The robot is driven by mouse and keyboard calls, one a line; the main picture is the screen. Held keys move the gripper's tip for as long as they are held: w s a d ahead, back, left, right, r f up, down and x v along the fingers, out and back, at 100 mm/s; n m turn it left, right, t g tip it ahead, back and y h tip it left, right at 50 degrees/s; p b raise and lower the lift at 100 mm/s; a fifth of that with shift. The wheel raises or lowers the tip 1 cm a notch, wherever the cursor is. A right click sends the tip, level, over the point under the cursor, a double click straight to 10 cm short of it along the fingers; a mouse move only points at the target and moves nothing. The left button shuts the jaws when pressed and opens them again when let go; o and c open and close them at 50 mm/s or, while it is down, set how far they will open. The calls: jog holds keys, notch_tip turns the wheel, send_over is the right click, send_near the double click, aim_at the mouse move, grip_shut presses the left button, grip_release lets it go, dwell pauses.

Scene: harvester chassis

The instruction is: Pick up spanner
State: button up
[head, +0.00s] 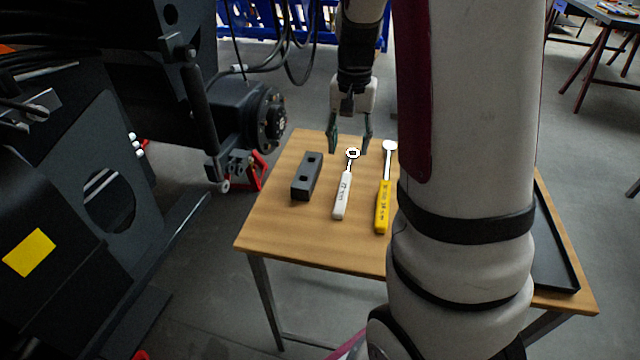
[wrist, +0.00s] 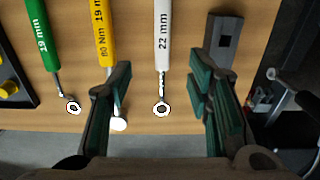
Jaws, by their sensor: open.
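A white-handled spanner (head: 342,195) marked 22 mm lies on the wooden table, its metal ring end towards the far edge. In the wrist view this white spanner (wrist: 164,45) lies between the two fingers in the picture. A green-handled spanner (wrist: 42,35) marked 19 mm lies further left in the wrist view; my arm hides its place in the head view. My gripper (head: 350,147) is open and empty near the white spanner's ring end. Its green-padded fingers also frame that ring end in the wrist view (wrist: 161,82). The exact height above the table is unclear.
A yellow-handled tool (head: 384,205) lies right of the white spanner; my left finger partly covers its shaft in the wrist view. A dark block (head: 307,178) with holes lies left. A black tray (head: 552,240) sits at the table's right. The dark harvester chassis (head: 110,200) stands left.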

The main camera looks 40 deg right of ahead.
aim_at(343, 189)
jog(key=f, duration=0.4)
jog(key=f+b, duration=0.1)
jog(key=f, duration=0.4)
jog(key=f+b, duration=0.1)
jog(key=f, duration=0.3)
jog(key=shift+a+f, duration=0.3)
jog(key=shift+f, duration=0.1)
grip_shut()
